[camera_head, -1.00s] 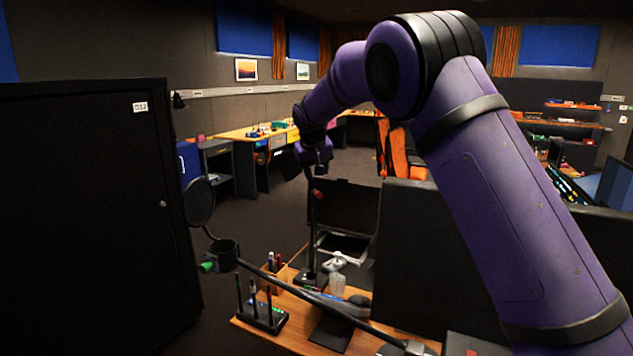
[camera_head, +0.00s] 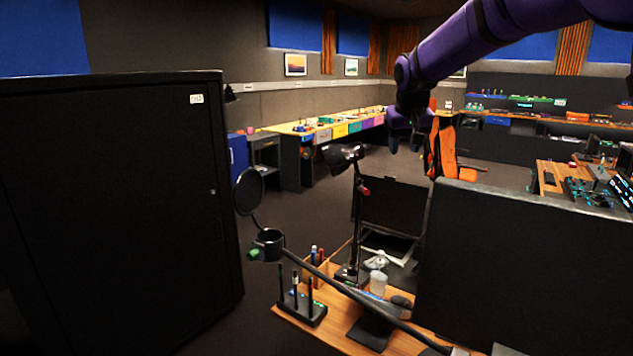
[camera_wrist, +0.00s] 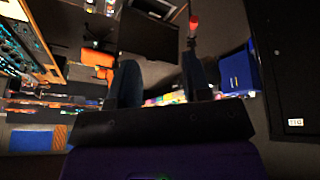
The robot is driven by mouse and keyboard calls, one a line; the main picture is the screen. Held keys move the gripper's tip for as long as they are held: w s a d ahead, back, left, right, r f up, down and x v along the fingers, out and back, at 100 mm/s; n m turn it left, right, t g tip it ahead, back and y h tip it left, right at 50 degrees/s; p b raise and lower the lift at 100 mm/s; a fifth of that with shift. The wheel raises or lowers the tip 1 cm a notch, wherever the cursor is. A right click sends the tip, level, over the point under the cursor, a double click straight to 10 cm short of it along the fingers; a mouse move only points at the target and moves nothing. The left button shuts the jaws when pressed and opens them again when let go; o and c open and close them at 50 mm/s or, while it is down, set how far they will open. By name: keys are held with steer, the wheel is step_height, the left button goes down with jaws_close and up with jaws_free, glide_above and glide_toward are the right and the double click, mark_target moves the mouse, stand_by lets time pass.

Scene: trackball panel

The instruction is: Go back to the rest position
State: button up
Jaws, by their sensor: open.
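My purple arm reaches in from the upper right in the head view. My gripper (camera_head: 404,143) hangs in the air above the near desk, to the left of the orange chair (camera_head: 440,148). In the wrist view my gripper (camera_wrist: 160,84) shows two dark fingers set well apart. Nothing is between them; the room shows behind, turned upside down. No contact with anything shows.
A tall black cabinet (camera_head: 110,210) stands at the left. The near desk (camera_head: 300,322) holds a pen stand, a bottle, a lamp and a magnifier arm (camera_head: 335,285). A dark partition (camera_head: 530,270) stands at the right. The floor beyond is open.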

steer(key=s+d+r+y, duration=0.15)
steer(key=s+d, duration=0.25)
steer(key=s, duration=0.7)
steer(key=s+d+r+h, duration=0.1)
steer(key=s+d+r, duration=0.2)
steer(key=s, duration=0.8)
steer(key=s+f, duration=0.3)
steer(key=s, duration=0.7)
steer(key=s+d+f, duration=0.1)
steer(key=s+f, duration=0.2)
steer(key=s, duration=0.8)
steer(key=shift+s+d+f+m+t, duration=0.15)
steer(key=shift+d+f+m+t, duration=0.15)
steer(key=shift+f+m, duration=0.1)
